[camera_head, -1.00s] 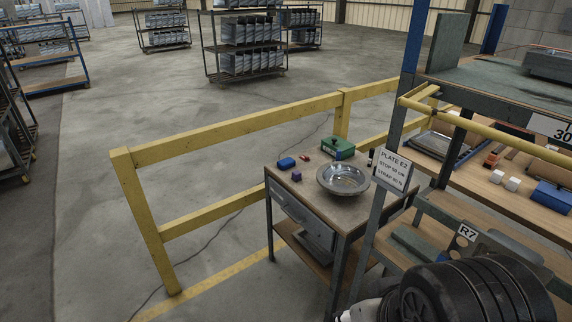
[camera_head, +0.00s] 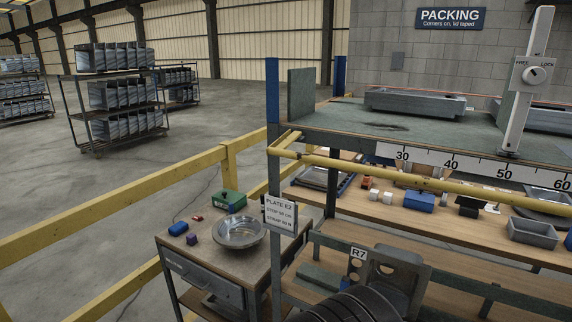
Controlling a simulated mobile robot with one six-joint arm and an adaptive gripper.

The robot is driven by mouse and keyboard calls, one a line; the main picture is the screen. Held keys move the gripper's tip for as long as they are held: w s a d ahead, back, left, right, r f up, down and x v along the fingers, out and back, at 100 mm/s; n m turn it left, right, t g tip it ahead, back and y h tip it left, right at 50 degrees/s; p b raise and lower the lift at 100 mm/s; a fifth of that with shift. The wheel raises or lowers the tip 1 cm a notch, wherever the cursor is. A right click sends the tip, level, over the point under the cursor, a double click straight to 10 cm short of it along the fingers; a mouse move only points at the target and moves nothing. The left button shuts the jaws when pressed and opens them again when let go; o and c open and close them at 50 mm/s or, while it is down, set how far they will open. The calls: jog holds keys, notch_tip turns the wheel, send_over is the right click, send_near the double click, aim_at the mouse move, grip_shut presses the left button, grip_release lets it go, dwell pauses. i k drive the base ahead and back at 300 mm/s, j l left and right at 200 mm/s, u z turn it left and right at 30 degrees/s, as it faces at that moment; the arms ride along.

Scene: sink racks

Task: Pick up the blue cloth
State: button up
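I cannot make out a clear blue cloth. A small blue item (camera_head: 178,229) lies at the left of the small side table (camera_head: 200,257); it is too small to tell whether it is cloth or a block. A larger blue item (camera_head: 419,202), box-like, sits on the long wooden bench (camera_head: 345,204) behind the yellow rail. Another blue piece shows partly at the right edge (camera_head: 568,240).
On the side table are a metal bowl (camera_head: 239,232), a green box (camera_head: 229,201), a purple cube (camera_head: 191,239) and a small red item (camera_head: 197,218). A yellow rail (camera_head: 420,183) crosses before the bench. A grey tray (camera_head: 533,232) is at right.

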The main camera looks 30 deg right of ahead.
aim_at(181, 226)
jog(key=i+j+z, duration=0.4)
jog(key=i+j, duration=0.45)
jog(key=i, duration=0.55)
jog(key=i+j+z, duration=0.4)
jog(key=i+j, duration=0.85)
